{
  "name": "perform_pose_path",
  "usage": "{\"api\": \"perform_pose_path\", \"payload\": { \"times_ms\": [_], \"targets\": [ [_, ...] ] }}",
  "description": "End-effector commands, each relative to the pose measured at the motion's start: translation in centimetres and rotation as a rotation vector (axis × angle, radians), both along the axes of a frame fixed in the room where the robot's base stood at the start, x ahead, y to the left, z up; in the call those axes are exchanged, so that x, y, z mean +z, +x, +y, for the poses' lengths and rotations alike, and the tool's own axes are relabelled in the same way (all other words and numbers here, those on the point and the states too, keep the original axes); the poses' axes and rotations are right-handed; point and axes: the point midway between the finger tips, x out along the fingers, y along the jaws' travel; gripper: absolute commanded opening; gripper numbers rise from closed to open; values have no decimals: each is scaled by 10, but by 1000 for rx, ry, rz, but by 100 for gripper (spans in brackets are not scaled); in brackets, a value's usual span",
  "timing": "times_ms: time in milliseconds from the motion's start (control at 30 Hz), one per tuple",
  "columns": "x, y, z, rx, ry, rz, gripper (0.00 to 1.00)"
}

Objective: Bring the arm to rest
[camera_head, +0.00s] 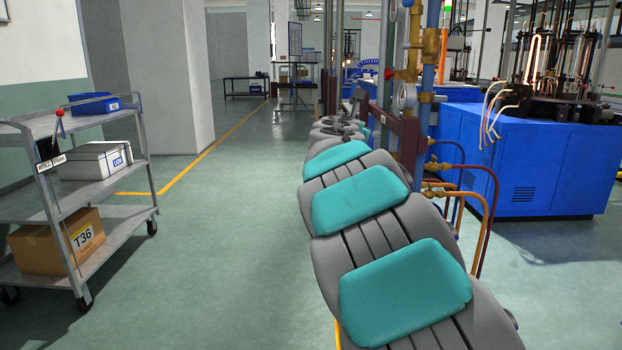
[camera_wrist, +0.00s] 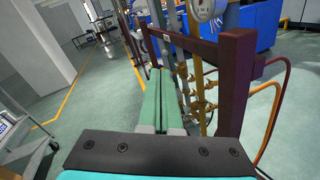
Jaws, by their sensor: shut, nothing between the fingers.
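My arm (camera_head: 372,208), grey with teal pads, stretches from the bottom right of the head view forward along the aisle. Its far end is small and partly hidden behind its own links there, so the fingers cannot be made out in that view. In the wrist view my gripper (camera_wrist: 162,80) shows two green fingers side by side, closed together. Nothing is held between them. They point ahead over the open floor, just left of the pipe rack.
A maroon pipe rack (camera_wrist: 238,85) with valves and a gauge (camera_wrist: 203,9) stands close on the right. A blue machine (camera_head: 530,165) is beyond it. A grey cart (camera_head: 105,182) with boxes stands left. The green floor (camera_head: 235,250) between is clear.

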Motion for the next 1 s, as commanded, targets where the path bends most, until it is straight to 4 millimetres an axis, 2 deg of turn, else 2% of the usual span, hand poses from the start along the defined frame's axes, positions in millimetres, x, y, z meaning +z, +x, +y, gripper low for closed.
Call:
{"api": "perform_pose_path", "payload": {
  "times_ms": [267,467,567,667,767,800,867,900,1000],
  "targets": [
    [-14,-28,-43,-109,175,2,0],
    [-34,-65,-88,-243,381,-3,0],
    [-53,-94,-113,-339,515,-6,0],
    [-80,-134,-141,-463,693,-13,0],
    [-118,-187,-164,-625,902,-22,0],
    [-136,-209,-169,-694,983,-22,0],
    [-159,-243,-174,-794,1101,-27,0],
    [-177,-265,-175,-863,1172,-25,0],
    [-218,-321,-168,-1039,1342,-24,0]
  ]
}}
